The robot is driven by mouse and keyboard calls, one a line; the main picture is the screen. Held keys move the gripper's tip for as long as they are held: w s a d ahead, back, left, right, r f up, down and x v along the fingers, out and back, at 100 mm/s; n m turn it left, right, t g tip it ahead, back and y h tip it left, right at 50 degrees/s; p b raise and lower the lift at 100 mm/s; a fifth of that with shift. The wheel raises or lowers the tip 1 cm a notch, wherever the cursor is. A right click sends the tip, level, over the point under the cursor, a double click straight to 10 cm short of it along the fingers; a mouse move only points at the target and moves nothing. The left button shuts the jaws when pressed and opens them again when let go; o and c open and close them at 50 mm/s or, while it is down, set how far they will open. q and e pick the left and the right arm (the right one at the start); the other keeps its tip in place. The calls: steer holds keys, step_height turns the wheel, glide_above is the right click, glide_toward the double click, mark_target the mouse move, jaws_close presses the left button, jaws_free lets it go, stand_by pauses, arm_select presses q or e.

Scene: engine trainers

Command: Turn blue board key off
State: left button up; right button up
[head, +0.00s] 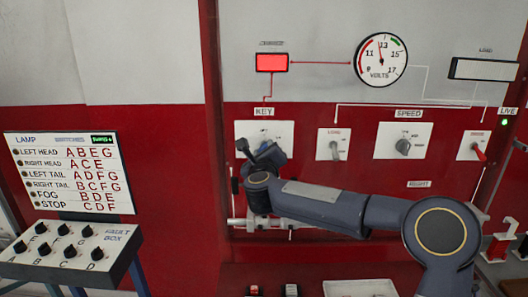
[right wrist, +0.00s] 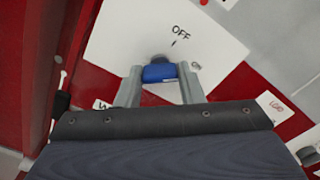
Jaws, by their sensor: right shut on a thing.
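The blue key (right wrist: 159,73) shows in the right wrist view, on a white plate (right wrist: 215,50) with the word OFF above it. My right gripper (right wrist: 158,80) has a finger on each side of the key and is shut on it. In the head view my right gripper (head: 262,152) is at the white key plate (head: 247,128), under the KEY label, and covers most of the key. My left gripper is not in view.
To the right of the key plate are a load switch (head: 334,146), a speed knob (head: 403,146) and a red-handled switch (head: 480,150). A volts gauge (head: 381,60) and a lit red indicator (head: 272,62) are above. A fault box (head: 68,250) with several knobs stands at left.

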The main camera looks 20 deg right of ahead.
steer(key=n+p, duration=0.2)
steer(key=n, duration=0.8)
steer(key=shift+n, duration=0.3)
stand_by(0.4)
steer(key=o, duration=1)
steer(key=shift+s, duration=0.1)
steer(key=b+v, duration=0.2)
steer(key=v, duration=0.5)
steer(key=shift+s+a, duration=0.15)
steer(key=shift+s, duration=0.15)
